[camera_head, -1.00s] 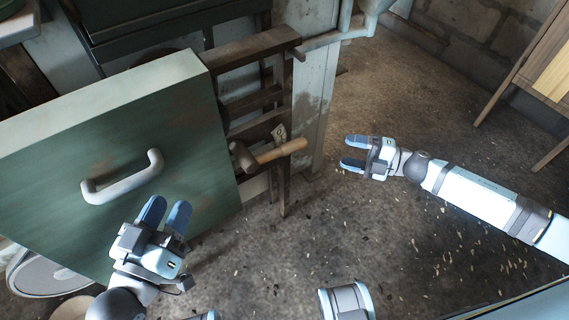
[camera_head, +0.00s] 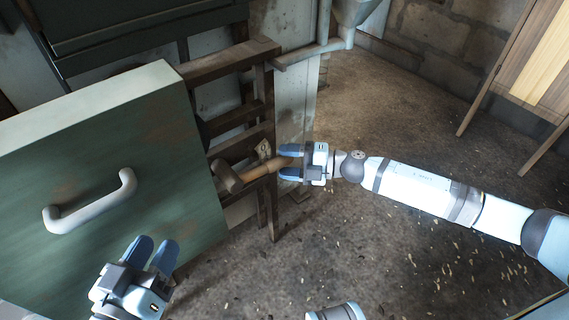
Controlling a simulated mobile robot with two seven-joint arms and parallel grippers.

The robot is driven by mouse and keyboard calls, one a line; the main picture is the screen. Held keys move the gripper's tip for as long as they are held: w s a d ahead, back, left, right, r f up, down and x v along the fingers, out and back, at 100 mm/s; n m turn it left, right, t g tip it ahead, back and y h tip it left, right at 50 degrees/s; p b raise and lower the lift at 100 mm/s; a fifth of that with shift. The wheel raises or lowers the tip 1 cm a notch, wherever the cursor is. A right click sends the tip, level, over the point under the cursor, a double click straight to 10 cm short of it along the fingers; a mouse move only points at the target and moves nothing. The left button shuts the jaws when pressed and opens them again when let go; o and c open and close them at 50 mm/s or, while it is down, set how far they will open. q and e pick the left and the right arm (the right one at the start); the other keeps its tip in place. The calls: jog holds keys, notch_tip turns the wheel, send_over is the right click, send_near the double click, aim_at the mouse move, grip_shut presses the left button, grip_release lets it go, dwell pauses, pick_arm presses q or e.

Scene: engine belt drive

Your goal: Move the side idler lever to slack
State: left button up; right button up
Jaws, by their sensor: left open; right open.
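The lever (camera_head: 262,168) has a tan wooden handle and a darker head (camera_head: 226,176) beside the green panel. It points right and slightly up, in front of a dark wooden frame. My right gripper (camera_head: 286,162) is open at the handle's free end, its blue fingers one above and one below it in the picture. I cannot tell whether they touch it. My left gripper (camera_head: 152,254) is open and empty in front of the lower part of the panel.
A large green panel (camera_head: 150,150) with a grey pull handle (camera_head: 90,201) fills the left side. The dark wooden frame (camera_head: 266,210) stands right of it. A wooden cabinet (camera_head: 520,70) stands at the upper right. The floor (camera_head: 400,130) between is mostly clear.

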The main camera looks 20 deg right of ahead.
jog(key=shift+w+a, duration=0.2)
jog(key=shift+a, duration=0.25)
